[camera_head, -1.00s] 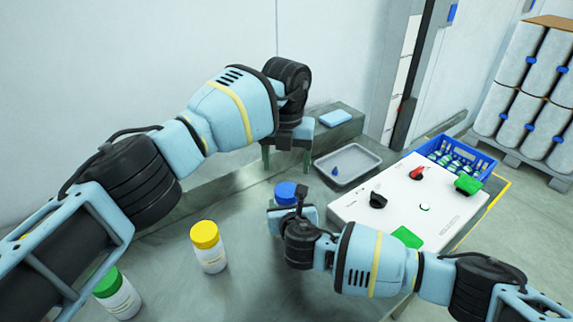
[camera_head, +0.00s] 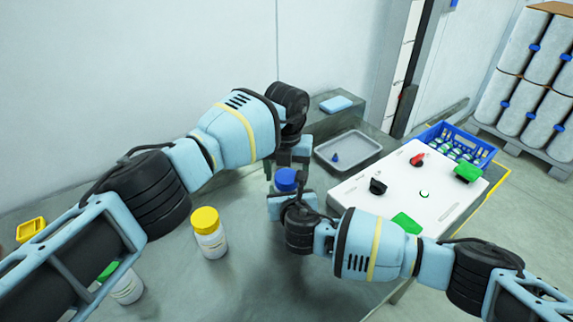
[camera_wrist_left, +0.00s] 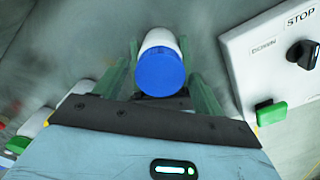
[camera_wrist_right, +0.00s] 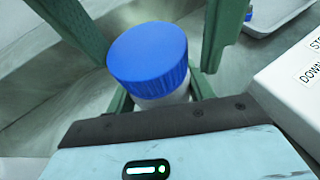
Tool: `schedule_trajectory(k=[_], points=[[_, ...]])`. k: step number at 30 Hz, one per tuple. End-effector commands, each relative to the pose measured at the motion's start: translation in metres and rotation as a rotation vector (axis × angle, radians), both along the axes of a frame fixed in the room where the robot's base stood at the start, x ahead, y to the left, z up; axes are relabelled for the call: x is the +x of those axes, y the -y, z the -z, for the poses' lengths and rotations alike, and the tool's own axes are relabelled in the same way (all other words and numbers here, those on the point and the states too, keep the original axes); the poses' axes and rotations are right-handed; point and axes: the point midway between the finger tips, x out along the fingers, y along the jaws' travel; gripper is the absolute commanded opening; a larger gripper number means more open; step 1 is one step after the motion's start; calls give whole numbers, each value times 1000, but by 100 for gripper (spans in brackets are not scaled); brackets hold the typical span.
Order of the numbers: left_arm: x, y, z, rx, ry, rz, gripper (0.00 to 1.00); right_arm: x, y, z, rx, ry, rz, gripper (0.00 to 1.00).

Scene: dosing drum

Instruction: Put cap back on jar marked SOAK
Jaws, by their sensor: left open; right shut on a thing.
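A white jar with a blue cap (camera_head: 286,179) stands in the middle of the head view; its label is hidden, so I cannot read a marking. The blue cap sits on the jar's top; I cannot tell how tightly. My right gripper (camera_head: 284,204) is shut on the white jar body (camera_wrist_right: 160,102), below the cap. My left gripper (camera_head: 285,168) is open just above, its green fingers on either side of the cap. In the left wrist view the cap (camera_wrist_left: 161,71) lies between the fingers, with no clear contact.
A yellow-capped jar (camera_head: 208,235) stands front left, and a green-capped jar (camera_head: 127,287) is partly behind my left arm. A grey tray (camera_head: 375,150) with a small blue item, a white control box (camera_head: 400,200) and a blue crate (camera_head: 478,150) lie to the right.

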Motion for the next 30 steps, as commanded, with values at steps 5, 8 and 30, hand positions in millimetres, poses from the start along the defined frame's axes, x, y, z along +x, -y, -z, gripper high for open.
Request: schedule_trajectory(k=[5,8,30], points=[[0,0,1,0,0,1,70,0,0,0,0,0,0,0],[0,0,1,0,0,0,70,0,0,0,0,0,0,0],[0,0,1,0,-1,137,24,0,0,0,0,0,0,0]])
